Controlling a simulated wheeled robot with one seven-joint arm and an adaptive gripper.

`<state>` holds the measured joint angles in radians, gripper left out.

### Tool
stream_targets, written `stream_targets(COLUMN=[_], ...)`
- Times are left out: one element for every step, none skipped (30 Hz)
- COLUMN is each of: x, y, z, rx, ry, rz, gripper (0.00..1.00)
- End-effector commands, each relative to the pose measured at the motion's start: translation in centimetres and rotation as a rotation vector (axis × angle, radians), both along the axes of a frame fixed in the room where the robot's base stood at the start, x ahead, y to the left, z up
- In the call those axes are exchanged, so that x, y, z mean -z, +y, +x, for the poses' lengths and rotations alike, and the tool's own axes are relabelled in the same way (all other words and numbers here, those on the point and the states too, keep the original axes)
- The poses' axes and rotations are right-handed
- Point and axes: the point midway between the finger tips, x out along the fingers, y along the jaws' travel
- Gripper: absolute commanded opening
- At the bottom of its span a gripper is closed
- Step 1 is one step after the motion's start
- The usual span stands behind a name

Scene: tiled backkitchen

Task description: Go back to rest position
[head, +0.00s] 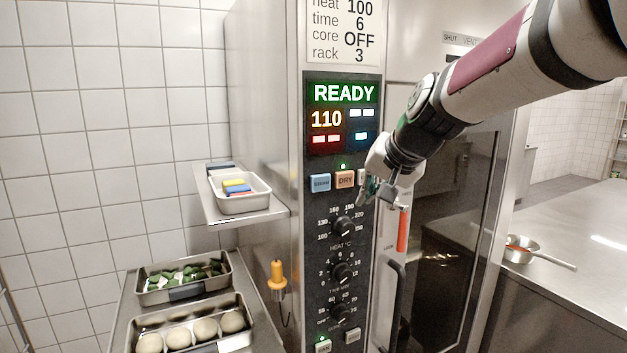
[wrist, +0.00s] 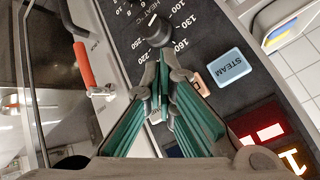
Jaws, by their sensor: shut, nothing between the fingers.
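My gripper (head: 366,196) is shut and empty, with green finger pads. It hangs in front of the oven's control panel (head: 316,262), just right of the orange DRY button (head: 345,180) and above the heat knob (head: 344,226). In the wrist view the fingertips (wrist: 162,62) meet near the black heat knob (wrist: 153,30); I cannot tell whether they touch anything. The blue STEAM button (head: 320,183) also shows in the wrist view (wrist: 230,67). The display (head: 343,117) reads READY and 110. A green light shows above DRY. My arm reaches in from the upper right.
The oven door has a red handle (head: 403,230) and a dark bar handle (head: 392,305). At left are a shelf (head: 270,214) with a white tub (head: 243,205), and pans of greens (head: 150,297) and dough balls (head: 240,340). A saucepan (head: 522,254) stands on the right counter.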

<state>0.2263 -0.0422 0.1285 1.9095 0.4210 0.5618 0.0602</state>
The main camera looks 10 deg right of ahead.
Motion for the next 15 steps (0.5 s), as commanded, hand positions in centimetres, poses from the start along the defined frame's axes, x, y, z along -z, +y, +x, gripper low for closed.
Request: stream_targets(x=[0.0, 0.0, 0.0, 0.0, 0.0, 0.0, 0.0, 0.0, 0.0, 0.0, 0.0, -0.1, -0.1, 0.0, 0.0], y=[0.0, 0.0, 0.0, 0.0, 0.0, 0.0, 0.0, 0.0, 0.0, 0.0, 0.1, 0.2, 0.3, 0.4, 0.7], z=[0.0, 0.0, 0.0, 0.0, 0.0, 0.0, 0.0, 0.0, 0.0, 0.0, -0.2, -0.5, -0.9, -1.6, -2.6], rx=[0.0, 0.0, 0.0, 0.0, 0.0, 0.0, 0.0, 0.0, 0.0, -0.001, -0.002, -0.007, -0.013, -0.02, -0.033], ry=[0.0, 0.0, 0.0, 0.0, 0.0, 0.0, 0.0, 0.0, 0.0, 0.001, 0.001, 0.003, 0.005, 0.01, 0.016], rz=[0.0, 0.0, 0.0, 0.0, 0.0, 0.0, 0.0, 0.0, 0.0, 0.0, -0.002, -0.008, -0.014, -0.023, -0.039], gripper=[0.0, 0.0, 0.0, 0.0, 0.0, 0.0, 0.0, 0.0, 0.0, 0.0, 0.0, 0.0, 0.0, 0.0, 0.0])
